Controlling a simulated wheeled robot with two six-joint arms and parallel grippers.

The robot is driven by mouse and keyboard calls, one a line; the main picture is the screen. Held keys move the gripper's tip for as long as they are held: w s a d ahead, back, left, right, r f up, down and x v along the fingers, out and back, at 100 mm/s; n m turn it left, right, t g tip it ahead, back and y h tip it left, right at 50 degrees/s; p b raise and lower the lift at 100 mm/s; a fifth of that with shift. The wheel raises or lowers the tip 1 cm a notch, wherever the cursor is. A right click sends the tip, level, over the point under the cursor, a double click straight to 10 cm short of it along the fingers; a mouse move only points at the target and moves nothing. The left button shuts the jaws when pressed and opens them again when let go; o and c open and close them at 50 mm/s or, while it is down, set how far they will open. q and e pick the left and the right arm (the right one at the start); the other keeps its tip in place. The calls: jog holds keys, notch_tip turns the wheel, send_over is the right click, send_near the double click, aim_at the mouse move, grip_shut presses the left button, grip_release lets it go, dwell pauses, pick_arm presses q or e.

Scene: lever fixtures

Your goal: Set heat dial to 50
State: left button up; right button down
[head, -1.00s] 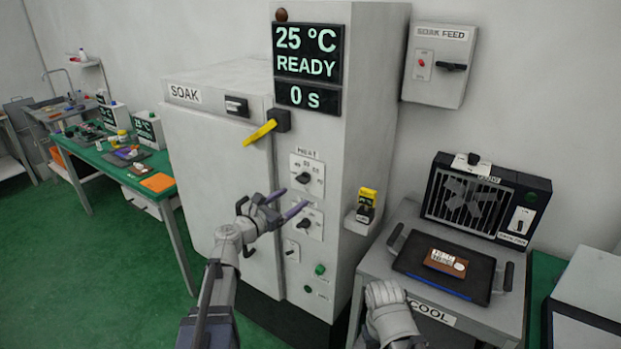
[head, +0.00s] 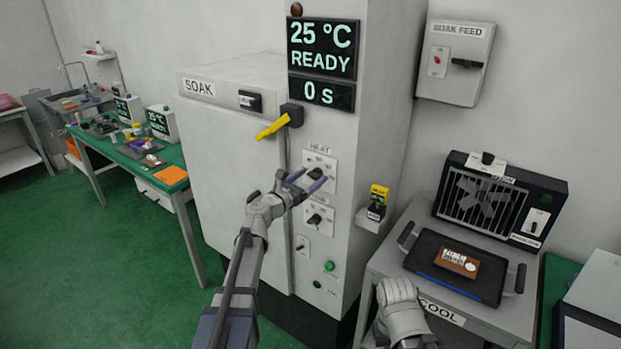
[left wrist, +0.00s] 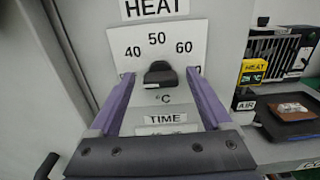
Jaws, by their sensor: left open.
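The heat dial is a black knob (left wrist: 160,75) on a white plate marked 40, 50 and 60 under the word HEAT. It is on the front of the grey SOAK cabinet (head: 222,135), and the knob also shows in the head view (head: 315,174). I cannot tell which mark it points to. My left gripper (head: 307,181) is open in front of the plate. In the left wrist view its purple fingers (left wrist: 160,76) show on either side of the knob; contact is not clear. My right gripper (head: 401,308) is low in the head view, its fingers not clearly shown.
The display (head: 322,50) reads 25 °C, READY, 0 s. A yellow lever (head: 272,127) is above the dial. The TIME dial (head: 317,218) is below it. The COOL table (head: 388,262) with a black tray (head: 425,245) stands right. A green bench (head: 160,165) stands left.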

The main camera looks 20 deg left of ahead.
pick_arm(q)
jog(key=shift+w, duration=0.1)
grip_shut()
dwell(0.7)
